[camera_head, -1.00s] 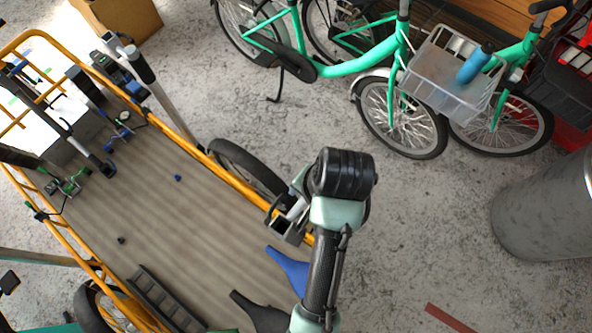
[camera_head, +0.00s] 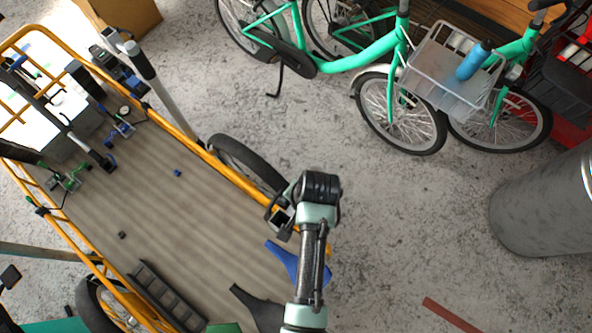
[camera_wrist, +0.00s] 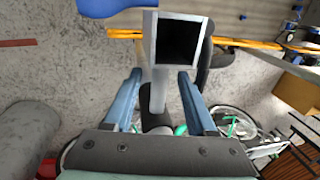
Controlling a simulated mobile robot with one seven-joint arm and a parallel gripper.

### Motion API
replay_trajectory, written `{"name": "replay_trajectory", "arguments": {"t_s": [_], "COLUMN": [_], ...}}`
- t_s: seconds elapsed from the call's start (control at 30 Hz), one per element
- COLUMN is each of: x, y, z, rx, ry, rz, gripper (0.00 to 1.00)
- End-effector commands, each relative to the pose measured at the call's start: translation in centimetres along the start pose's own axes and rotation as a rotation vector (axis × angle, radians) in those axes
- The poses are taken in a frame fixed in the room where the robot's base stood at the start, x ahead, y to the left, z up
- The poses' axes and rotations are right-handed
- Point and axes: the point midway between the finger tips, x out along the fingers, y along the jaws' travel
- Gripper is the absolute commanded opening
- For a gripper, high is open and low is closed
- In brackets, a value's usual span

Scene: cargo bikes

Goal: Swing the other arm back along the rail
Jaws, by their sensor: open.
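A grey arm with a square hollow end (camera_head: 283,219) is at the yellow rail (camera_head: 237,180), near the bike's wheel. In the wrist view, its dark square opening (camera_wrist: 181,42) faces me, with a grey post below. My gripper (camera_wrist: 160,78) is open, with one blue-grey finger on each side of that post. Contact with the arm cannot be told. In the head view, my wrist largely hides the fingers. Another grey arm (camera_head: 165,95) with a black end slants along the same rail farther left.
The cargo deck (camera_head: 150,190) holds tools at its left and a black tray (camera_head: 165,297). A blue saddle-like piece (camera_head: 285,260) lies close to my arm. Green bikes (camera_head: 365,60) stand behind, and a grey bin (camera_head: 545,205) is at right.

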Motion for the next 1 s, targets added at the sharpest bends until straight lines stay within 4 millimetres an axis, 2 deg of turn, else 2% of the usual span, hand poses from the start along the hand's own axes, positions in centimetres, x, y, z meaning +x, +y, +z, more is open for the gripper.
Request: {"name": "replay_trajectory", "arguments": {"t_s": [0.23,0.5,0.57,1.0], "x": [0.05,0.02,0.02,0.01], "y": [-0.02,-0.01,-0.01,0.0], "z": [0.01,0.0,0.0,-0.01], "rx": [-0.001,0.0,0.0,0.0], "ry": [0.0,0.0,0.0,0.0], "rz": [0.0,0.0,0.0,0.0], "gripper": [0.57,0.08,0.0,0.0]}}
